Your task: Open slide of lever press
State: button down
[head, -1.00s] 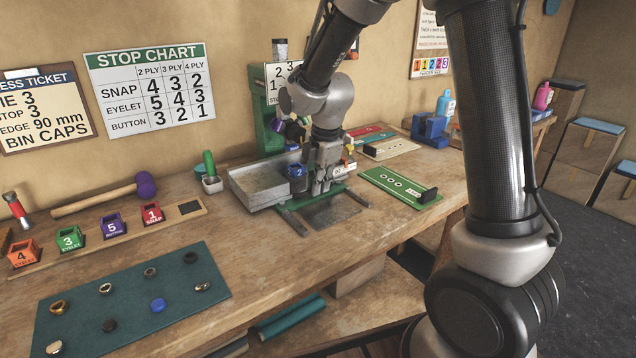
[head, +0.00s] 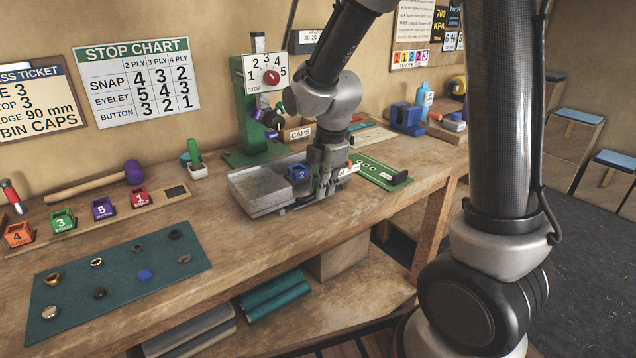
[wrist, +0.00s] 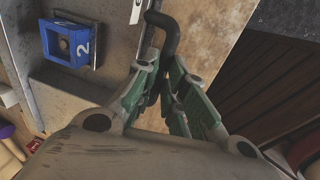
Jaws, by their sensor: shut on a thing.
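The green lever press (head: 250,105), with a numbered dial on its head, stands at the back of the bench. Its grey metal slide (head: 250,188), a shallow tray, lies low in front of it. A blue bin marked 2 (head: 298,172) sits at the tray's right end; it also shows in the wrist view (wrist: 68,43). My gripper (head: 322,203) is down at the slide's right end. In the wrist view, my green-padded fingers (wrist: 165,88) are closed around the dark bent handle (wrist: 167,28) of the slide. The handle's lower part is hidden between them.
A green board (head: 375,172) lies right of my gripper. Coloured bins, including a red one (head: 142,196), stand in a row at the left. A teal mat (head: 120,262) with small parts lies in front of them. Bare bench (head: 260,240) runs along the front edge.

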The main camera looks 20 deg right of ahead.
jog(key=shift+w, duration=0.1)
jog(key=c, duration=1.5)
grip_release()
jog(key=shift+r, duration=0.1)
notch_tip(320, 180, up, 12)
jog(key=s, duration=0.2)
jog(key=shift+d, duration=0.3)
jog(key=shift+s, duration=0.1)
